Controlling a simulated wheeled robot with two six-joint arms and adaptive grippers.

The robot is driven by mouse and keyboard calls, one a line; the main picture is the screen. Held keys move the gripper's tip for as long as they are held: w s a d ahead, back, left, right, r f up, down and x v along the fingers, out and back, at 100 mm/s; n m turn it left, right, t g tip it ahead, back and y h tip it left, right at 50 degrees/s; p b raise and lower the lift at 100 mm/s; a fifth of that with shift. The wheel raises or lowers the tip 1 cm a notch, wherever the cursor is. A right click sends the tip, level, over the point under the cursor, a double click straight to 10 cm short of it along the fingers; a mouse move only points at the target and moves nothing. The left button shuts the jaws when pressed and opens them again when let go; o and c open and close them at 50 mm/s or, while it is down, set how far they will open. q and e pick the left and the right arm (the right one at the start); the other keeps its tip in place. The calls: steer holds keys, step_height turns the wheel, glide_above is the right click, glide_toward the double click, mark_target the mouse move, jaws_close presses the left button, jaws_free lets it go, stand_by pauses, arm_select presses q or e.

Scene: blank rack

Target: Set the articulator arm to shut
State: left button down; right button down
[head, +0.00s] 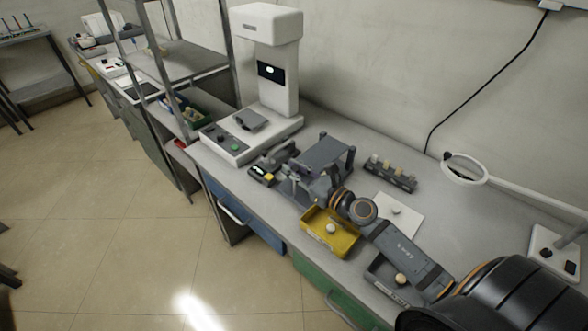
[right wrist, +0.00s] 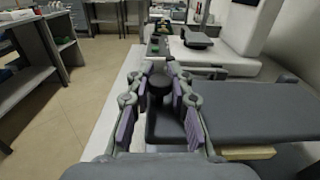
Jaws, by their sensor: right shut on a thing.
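The articulator (head: 322,158) is a dark grey device with a flat upper plate on posts, standing on the bench in the middle of the head view. Its grey flat plate (right wrist: 250,96) also shows at the right of the right wrist view. My right gripper (right wrist: 160,74) is shut on a dark round knob (right wrist: 158,86) beside the plate, which looks like part of the articulator arm. In the head view my right wrist hides part of the articulator's near side. The plate looks roughly level and raised on its posts. My left gripper is in neither view.
A yellow tray (head: 331,246) and a white pad (head: 403,222) lie close to my right arm. A white scanner-like machine (head: 278,85) stands behind left. A block with several pegs (head: 390,177) and a ring lamp (head: 466,181) are at the back. The bench's front edge is close.

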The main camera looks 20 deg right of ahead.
steer(key=c, duration=1.3)
jaws_free()
steer(key=shift+s+f, duration=0.15)
steer(key=shift+f, duration=0.15)
steer(key=shift+o, duration=0.6)
steer(key=shift+r, duration=0.1)
steer(key=shift+r, duration=0.1)
